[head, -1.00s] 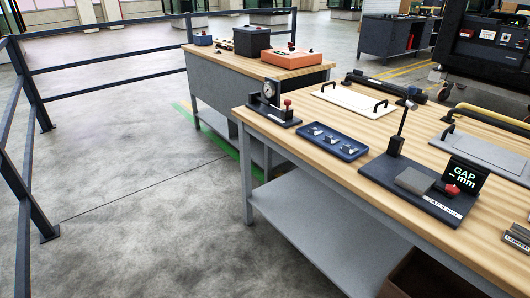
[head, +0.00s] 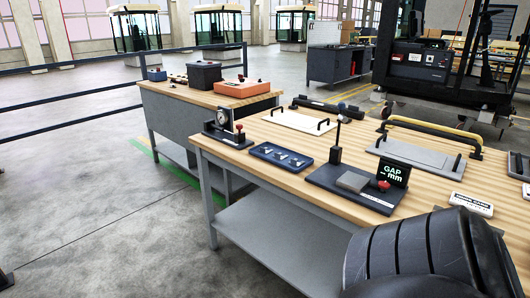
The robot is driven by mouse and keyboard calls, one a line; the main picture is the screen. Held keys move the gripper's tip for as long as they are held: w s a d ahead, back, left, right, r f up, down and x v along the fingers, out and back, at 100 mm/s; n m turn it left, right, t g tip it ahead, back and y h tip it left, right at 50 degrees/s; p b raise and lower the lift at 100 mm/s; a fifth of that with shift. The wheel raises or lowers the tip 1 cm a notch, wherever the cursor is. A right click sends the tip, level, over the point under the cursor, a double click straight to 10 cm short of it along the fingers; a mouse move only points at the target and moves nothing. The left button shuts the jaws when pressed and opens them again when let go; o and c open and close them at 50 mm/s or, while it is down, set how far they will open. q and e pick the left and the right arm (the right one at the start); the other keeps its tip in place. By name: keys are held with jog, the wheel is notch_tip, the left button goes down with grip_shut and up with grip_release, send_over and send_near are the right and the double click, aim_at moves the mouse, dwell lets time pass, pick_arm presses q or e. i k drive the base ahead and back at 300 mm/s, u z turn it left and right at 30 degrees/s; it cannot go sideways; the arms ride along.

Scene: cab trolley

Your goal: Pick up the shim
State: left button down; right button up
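I cannot tell for sure which thing is the shim. A blue tray (head: 275,163) on the near wooden table holds several small light pieces. To its right a dark gauge stand (head: 325,178) carries a grey block (head: 352,182), a red knob (head: 383,186), an upright post and a display reading "GAP – mm" (head: 394,173). A white labelled object (head: 471,204) lies near the table's right side; its print is too small to read surely. Neither gripper is in view. A dark rounded part, which looks like one of my arm links, covers the lower right corner.
The wooden table (head: 240,158) also bears a dial gauge (head: 222,118), a white panel with black handles (head: 297,122) and a grey plate with a yellow bar behind. A second bench (head: 165,97) stands behind left. Open floor and railings lie left.

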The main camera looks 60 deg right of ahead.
aim_at(277, 156)
jog(key=z, duration=0.4)
jog(key=i, duration=2.05)
jog(key=z, duration=0.7)
